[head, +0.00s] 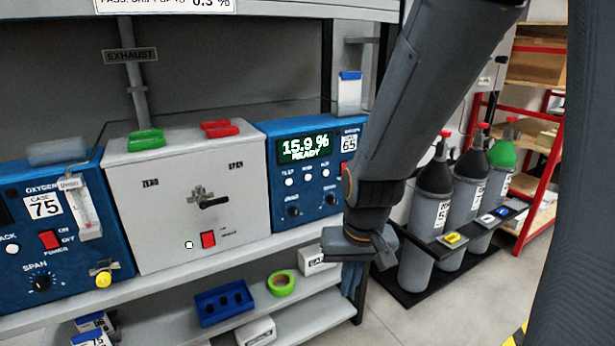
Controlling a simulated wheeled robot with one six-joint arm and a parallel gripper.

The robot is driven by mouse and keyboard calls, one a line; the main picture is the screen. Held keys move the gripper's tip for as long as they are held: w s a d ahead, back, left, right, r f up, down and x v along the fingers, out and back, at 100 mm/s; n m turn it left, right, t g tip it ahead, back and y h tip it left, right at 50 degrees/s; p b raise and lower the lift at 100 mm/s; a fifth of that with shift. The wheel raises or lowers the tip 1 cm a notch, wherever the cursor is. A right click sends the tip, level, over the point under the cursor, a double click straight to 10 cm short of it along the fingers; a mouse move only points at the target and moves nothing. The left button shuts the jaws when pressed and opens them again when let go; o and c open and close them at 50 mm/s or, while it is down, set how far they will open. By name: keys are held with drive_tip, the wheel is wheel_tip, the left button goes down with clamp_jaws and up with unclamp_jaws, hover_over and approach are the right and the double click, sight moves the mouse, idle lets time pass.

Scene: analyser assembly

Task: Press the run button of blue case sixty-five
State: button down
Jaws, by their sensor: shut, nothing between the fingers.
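Blue case sixty-five (306,200) stands on the shelf, right of the grey panel box. Its green display (305,148) reads 15.9 % READY, and its label (348,144) shows 65. Below the display is a row of small white buttons (308,178) with captions too small to read surely, so I cannot tell which is the run button. Two dark knobs sit lower on its face. My gripper (357,243) is shut and empty, just right of and below the case, apart from its buttons. My arm hides part of the case's right side.
The grey box (187,215) carries a black valve handle and a red switch. Blue case 75 (100,235) stands at far left. Several gas cylinders (430,205) stand on the right. Space before case sixty-five looks clear.

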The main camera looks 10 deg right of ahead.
drive_tip(key=w+r+m+t+h+p, duration=0.1)
drive_tip(key=w+m+t+h+p, duration=0.45)
drive_tip(key=w, duration=1.85)
drive_tip(key=r+m+t+h+p, duration=0.1)
drive_tip(key=m+t+p, duration=0.1)
drive_tip(key=t, duration=0.1)
drive_tip(key=d+r+m+t+h+p, duration=0.1)
drive_tip(key=r+m+t, duration=0.1)
drive_tip(key=t, duration=0.1)
drive_tip(key=d+r+m+t+h+p, duration=0.1)
drive_tip(key=r+m+t+p, duration=0.1)
drive_tip(key=t, duration=0.2)
drive_tip(key=shift+s+d+h+p, duration=0.1)
drive_tip(key=shift+s+h+p, duration=0.05)
drive_tip(key=shift+h+p, duration=0.2)
drive_tip(key=b, duration=0.4)
approach(308, 177)
drive_tip(key=shift+w+d+r, duration=0.2)
drive_tip(key=shift+w+d, duration=0.8)
drive_tip(key=shift+d, duration=0.2)
drive_tip(key=shift+w+d+r, duration=0.15)
drive_tip(key=shift+w+d, duration=0.85)
drive_tip(key=shift+d, duration=0.25)
drive_tip(key=shift+w, duration=0.1)
drive_tip(key=shift+w+a, duration=0.1)
drive_tip(key=shift+w, duration=0.2)
